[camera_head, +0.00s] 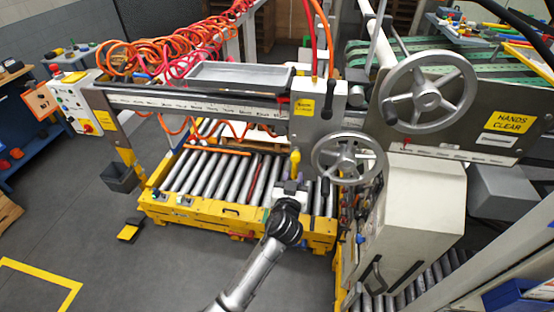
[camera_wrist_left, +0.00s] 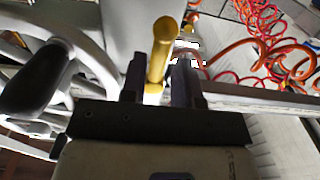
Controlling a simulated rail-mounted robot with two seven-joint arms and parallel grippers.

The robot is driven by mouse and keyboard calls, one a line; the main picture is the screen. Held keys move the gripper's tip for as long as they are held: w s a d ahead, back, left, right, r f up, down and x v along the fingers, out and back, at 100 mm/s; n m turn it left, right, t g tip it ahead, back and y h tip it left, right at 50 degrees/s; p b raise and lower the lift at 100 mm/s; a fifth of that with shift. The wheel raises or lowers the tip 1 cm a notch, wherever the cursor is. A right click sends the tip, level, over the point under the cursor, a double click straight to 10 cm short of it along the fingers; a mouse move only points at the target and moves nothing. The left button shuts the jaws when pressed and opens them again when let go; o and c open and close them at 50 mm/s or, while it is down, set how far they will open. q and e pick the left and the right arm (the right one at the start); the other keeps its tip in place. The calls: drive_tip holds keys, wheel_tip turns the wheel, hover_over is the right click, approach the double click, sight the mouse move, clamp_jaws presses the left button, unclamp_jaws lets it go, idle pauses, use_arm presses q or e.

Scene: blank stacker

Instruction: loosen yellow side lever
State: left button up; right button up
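The yellow side lever (camera_head: 295,163) hangs below the grey carriage box, left of the smaller handwheel. My left gripper (camera_head: 292,186) comes up from below at the lever's lower part. In the left wrist view, the yellow lever (camera_wrist_left: 160,55) stands between the two dark fingers of the left gripper (camera_wrist_left: 158,75), its rounded end reaching past the fingertips. The fingers look parted, with narrow gaps beside the lever; whether either touches it is hard to see. My right gripper is not in view.
A smaller handwheel (camera_head: 348,158) is close on the right, with a larger handwheel (camera_head: 427,92) above it. The roller conveyor (camera_head: 215,178) with yellow frame lies below. A grey tray (camera_head: 240,76) and orange coiled hoses (camera_head: 150,55) are at the upper left.

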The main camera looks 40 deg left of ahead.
use_arm(q)
drive_tip(key=shift+x, duration=0.9)
drive_tip(key=shift+w+a+r, duration=0.1)
drive_tip(key=shift+w+a, duration=0.05)
drive_tip(key=s+a+r+m+p, duration=0.3)
drive_tip(key=a+r+m+p, duration=0.15)
drive_tip(key=m+p, duration=1.25)
drive_tip(key=v, duration=0.9)
idle(0.8)
drive_tip(key=shift+w+d+f, duration=0.1)
drive_tip(key=shift+n, duration=0.3)
